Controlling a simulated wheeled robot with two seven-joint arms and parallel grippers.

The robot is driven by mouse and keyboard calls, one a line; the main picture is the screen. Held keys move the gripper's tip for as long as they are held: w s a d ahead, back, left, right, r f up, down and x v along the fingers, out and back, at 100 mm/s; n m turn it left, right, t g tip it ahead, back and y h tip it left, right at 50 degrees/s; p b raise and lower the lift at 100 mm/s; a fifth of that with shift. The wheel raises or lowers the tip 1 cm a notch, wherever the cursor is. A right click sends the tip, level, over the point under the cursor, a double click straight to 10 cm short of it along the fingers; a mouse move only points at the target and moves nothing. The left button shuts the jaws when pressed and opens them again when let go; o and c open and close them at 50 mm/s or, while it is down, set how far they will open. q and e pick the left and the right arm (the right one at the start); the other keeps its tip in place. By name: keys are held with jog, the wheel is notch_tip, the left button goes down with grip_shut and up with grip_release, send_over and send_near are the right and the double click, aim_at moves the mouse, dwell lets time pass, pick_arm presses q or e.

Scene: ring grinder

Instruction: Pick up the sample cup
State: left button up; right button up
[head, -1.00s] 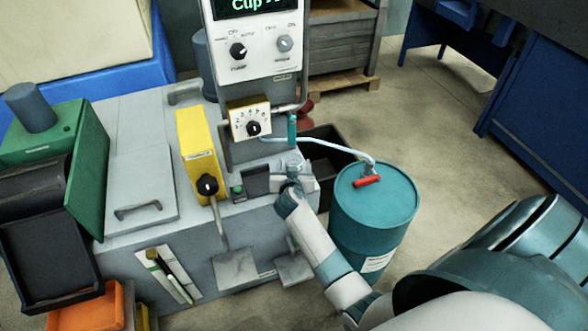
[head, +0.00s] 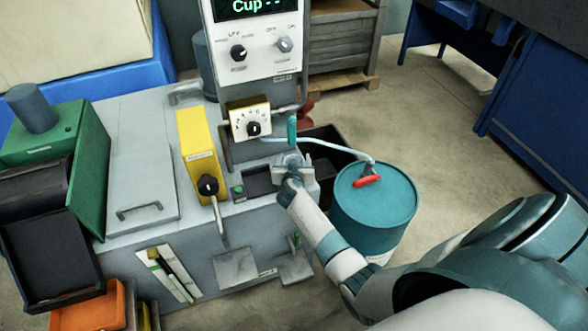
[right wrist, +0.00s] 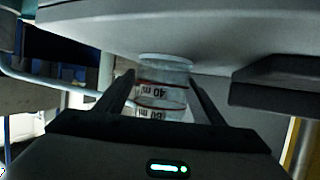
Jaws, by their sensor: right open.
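The sample cup (right wrist: 163,92) is clear, with red lines and millilitre marks, and shows in the right wrist view. It stands between the two fingers of my right gripper (right wrist: 162,86), which is open, with gaps beside the cup. In the head view my right gripper (head: 297,170) is at the right front edge of the grey machine (head: 130,255), below the teal handle (head: 292,130). The cup is hard to make out there, mostly hidden by the gripper. My left gripper is not in view.
A teal drum (head: 375,205) with a red lever stands right of the machine, close to my right forearm. A pale hose (head: 335,146) runs to it. A yellow box (head: 196,150) with a knob and a dial panel (head: 251,122) stand left of the gripper. Floor is clear farther right.

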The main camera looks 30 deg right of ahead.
jog(key=c, duration=1.1)
jog(key=shift+r, duration=0.1)
